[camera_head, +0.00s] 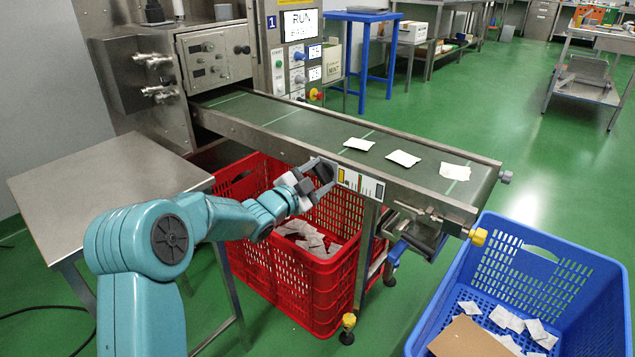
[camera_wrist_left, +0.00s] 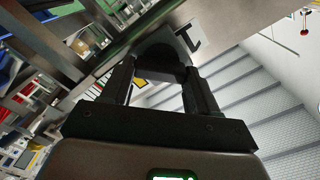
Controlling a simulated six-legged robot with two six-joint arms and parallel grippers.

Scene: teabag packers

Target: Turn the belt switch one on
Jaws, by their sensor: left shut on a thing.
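My left gripper (camera_head: 322,174) is at the near side of the conveyor belt (camera_head: 290,122), at the left end of a small label panel (camera_head: 361,184). In the left wrist view, the fingers of my left gripper (camera_wrist_left: 158,72) are shut on a dark rounded knob, the belt switch one (camera_wrist_left: 160,54), beside a white label with a "1" (camera_wrist_left: 188,38). In the head view the knob is hidden by the gripper. Its exact turned position cannot be told. My right gripper is not in view.
Several white teabags (camera_head: 403,158) lie on the belt. A red crate (camera_head: 290,290) with teabags stands below it, and a blue crate (camera_head: 600,290) at the right. A steel table (camera_head: 110,185) is at the left. The packer's screen (camera_head: 298,25) reads "RUN".

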